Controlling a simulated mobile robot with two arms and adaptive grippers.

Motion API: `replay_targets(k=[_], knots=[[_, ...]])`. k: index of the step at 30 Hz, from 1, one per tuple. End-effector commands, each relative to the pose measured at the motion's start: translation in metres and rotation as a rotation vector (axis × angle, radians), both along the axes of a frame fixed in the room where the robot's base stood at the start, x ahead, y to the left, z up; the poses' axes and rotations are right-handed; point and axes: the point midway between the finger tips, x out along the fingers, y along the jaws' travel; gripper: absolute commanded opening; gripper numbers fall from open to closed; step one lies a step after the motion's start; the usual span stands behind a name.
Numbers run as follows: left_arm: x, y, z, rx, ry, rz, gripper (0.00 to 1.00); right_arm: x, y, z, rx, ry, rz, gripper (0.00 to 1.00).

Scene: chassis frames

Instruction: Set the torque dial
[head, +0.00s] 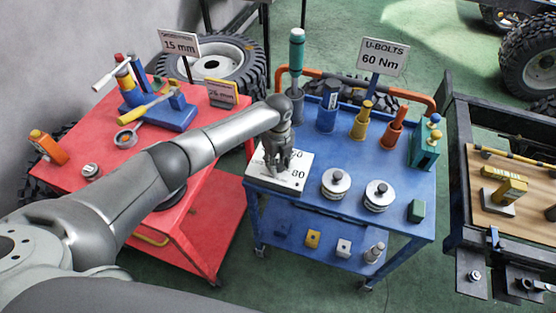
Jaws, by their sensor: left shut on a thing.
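The torque dial is a white plate (291,182) on the near left corner of the blue cart's top. Black numbers show on its right side: "80" is readable, and another above it is partly covered. My left gripper (277,166) reaches down over the middle of the plate and is shut on the dial's knob, which the fingers hide. The dial's pointer and its setting are hidden too. A sign (383,57) behind the cart reads "U-BOLTS 60 Nm". My right gripper is not in view.
Two silver round pieces (335,183) stand right of the dial on the blue cart (310,209). A teal-handled tool (296,60), coloured holders and an orange rail (330,76) line its back. A red cart (60,178) with tools is left, under my left arm; a wood-topped bench (500,225) is right.

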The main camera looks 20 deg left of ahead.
Motion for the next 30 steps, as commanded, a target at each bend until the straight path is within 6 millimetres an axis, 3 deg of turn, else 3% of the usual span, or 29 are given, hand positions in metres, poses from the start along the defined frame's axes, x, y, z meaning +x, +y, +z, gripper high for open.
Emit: replay_targets(k=[30], knots=[[0.001, -0.001, 0.003, -0.001, -0.001, 0.966, 0.11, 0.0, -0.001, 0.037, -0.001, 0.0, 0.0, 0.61]])
